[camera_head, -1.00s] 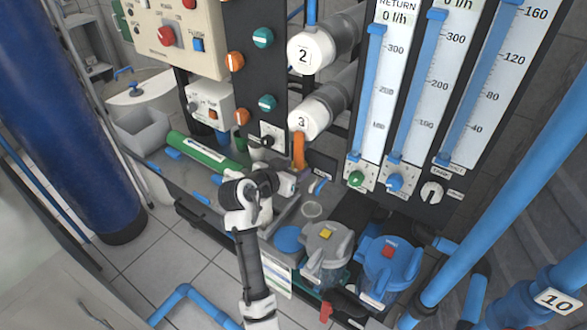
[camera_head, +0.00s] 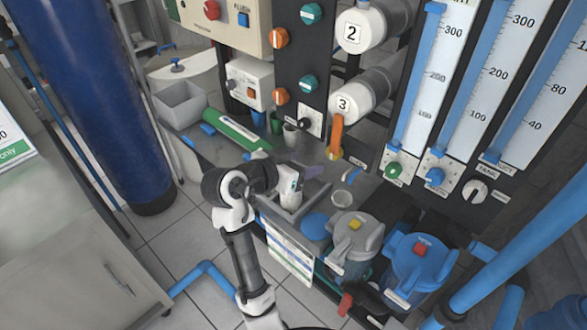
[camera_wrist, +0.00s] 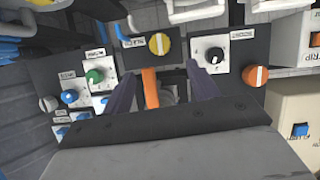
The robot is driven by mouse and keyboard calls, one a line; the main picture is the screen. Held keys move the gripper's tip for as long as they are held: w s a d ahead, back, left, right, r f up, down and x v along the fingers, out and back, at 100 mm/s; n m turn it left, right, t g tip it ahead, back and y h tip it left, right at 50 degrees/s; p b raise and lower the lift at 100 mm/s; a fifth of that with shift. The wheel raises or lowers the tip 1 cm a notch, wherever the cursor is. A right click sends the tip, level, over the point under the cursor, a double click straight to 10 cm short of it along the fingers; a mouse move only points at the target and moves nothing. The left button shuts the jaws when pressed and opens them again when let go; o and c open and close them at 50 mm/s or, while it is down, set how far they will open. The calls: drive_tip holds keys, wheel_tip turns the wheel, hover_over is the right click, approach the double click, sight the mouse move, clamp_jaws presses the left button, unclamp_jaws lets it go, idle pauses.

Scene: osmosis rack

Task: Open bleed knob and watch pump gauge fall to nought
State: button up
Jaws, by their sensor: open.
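Several knobs show in the wrist view, which sees the rack upside down; their small labels are not legible, so I cannot tell which is the bleed knob. A yellow knob (camera_wrist: 159,44) sits on a dark plate, and a black knob (camera_wrist: 214,55) on a white plate beside it. I cannot make out a pump gauge.
An orange knob (camera_wrist: 255,75), green knob (camera_wrist: 94,76) and blue knob (camera_wrist: 69,96) are nearby. In the head view, a grey-lidded housing (camera_head: 355,240) and blue-lidded housing (camera_head: 415,265) stand at the bench front. A green cylinder (camera_head: 235,130) lies at the left.

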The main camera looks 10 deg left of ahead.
drive_tip(key=v, duration=0.2)
drive_tip(key=shift+s+a+r, duration=0.2)
drive_tip(key=shift+s, duration=0.1)
drive_tip(key=s+d+r+p, duration=0.2)
drive_tip(key=d+r+p, duration=0.1)
drive_tip(key=r+p, duration=0.2)
drive_tip(key=shift+d+r+p, duration=0.2)
drive_tip(key=shift+r+p, duration=0.15)
drive_tip(key=shift+r, duration=0.65)
drive_tip(key=shift+s, duration=0.1)
drive_tip(key=s+a+p, duration=0.1)
drive_tip(key=s+a, duration=0.5)
drive_tip(key=s, duration=0.4)
drive_tip(key=shift+a, duration=0.35)
